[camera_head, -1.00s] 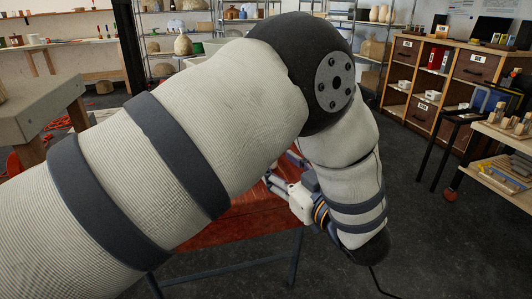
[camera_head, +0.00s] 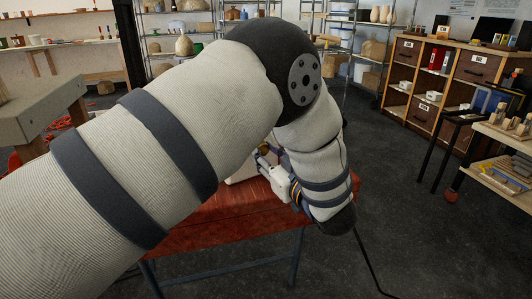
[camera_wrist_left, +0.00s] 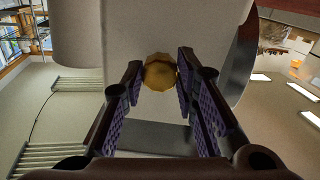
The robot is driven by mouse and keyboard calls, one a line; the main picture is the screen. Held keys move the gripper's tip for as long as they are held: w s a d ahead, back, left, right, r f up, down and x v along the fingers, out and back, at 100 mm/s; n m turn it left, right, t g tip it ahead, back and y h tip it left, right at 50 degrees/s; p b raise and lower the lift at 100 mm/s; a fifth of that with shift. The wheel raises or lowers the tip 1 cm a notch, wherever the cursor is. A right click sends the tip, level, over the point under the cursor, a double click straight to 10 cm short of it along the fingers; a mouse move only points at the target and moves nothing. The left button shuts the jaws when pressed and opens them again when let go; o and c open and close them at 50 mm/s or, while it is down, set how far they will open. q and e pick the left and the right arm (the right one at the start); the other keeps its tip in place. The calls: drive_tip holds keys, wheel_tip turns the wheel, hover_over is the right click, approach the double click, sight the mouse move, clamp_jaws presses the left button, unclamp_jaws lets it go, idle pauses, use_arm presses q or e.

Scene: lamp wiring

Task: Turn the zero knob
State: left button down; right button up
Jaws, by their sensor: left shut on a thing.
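The zero knob is a small, faceted yellow knob (camera_wrist_left: 160,72) on the front of a white device (camera_wrist_left: 140,35) in the left wrist view. My left gripper (camera_wrist_left: 160,82) is shut on the knob, with one purple-padded finger on each side. In the head view my left gripper (camera_head: 262,155) is over the red table, beside a pale part of the device (camera_head: 240,171). My left arm hides most of the device and the knob in that view. The knob's markings cannot be read. My right gripper is not in view.
The red table (camera_head: 220,217) stands under my left arm, with clear surface at its front. A workbench (camera_head: 40,110) is at the left. A wooden cabinet (camera_head: 430,75) and a small shelf (camera_head: 500,175) stand at the right. The dark floor between is open.

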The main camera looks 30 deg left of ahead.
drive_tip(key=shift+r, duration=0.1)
use_arm(q)
drive_tip(key=n+p, duration=0.1)
drive_tip(key=n, duration=0.2)
drive_tip(key=shift+r+n, duration=0.1)
drive_tip(key=shift+n, duration=0.3)
drive_tip(key=n+p, duration=0.1)
drive_tip(key=n, duration=0.4)
drive_tip(key=shift+n, duration=0.3)
drive_tip(key=n+p, duration=0.1)
drive_tip(key=n, duration=0.2)
drive_tip(key=shift+n, duration=1.7)
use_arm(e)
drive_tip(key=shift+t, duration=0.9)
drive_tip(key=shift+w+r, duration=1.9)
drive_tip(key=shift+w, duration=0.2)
use_arm(q)
drive_tip(key=c, duration=1.2)
unclamp_jaws()
drive_tip(key=shift+y, duration=0.3)
drive_tip(key=shift+c, duration=0.2)
drive_tip(key=shift+d, duration=0.1)
